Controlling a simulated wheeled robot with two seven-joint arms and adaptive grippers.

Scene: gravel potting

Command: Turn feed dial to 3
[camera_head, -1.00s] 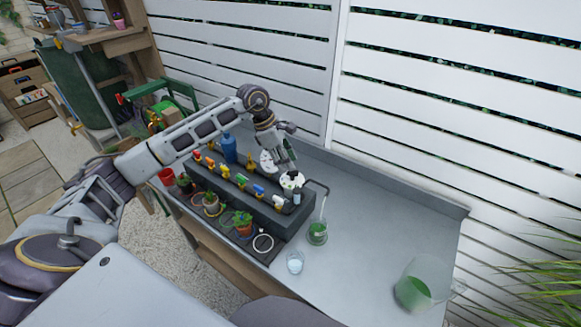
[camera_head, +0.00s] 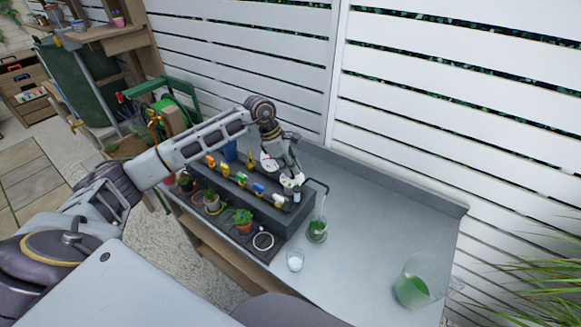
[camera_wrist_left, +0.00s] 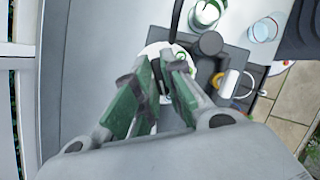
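The feed dial, a white round disc (camera_head: 289,182), sits on top of the dark stepped box (camera_head: 280,210) at its right end. My left gripper (camera_head: 291,172) reaches down over it from behind. In the left wrist view, the green-padded fingers of my left gripper (camera_wrist_left: 166,62) point at the white disc (camera_wrist_left: 154,48), with a narrow gap between the tips. The fingers hide much of the disc, so its numbers and pointer cannot be read. Whether the tips grip its knob cannot be told. My right gripper is not in view.
A row of coloured valves (camera_head: 241,179) runs along the box left of the dial. A thin bent spout reaches over a glass with green contents (camera_head: 317,231). A clear glass (camera_head: 295,261) and a green-filled jug (camera_head: 410,291) stand on the grey bench (camera_head: 360,235), clear between them.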

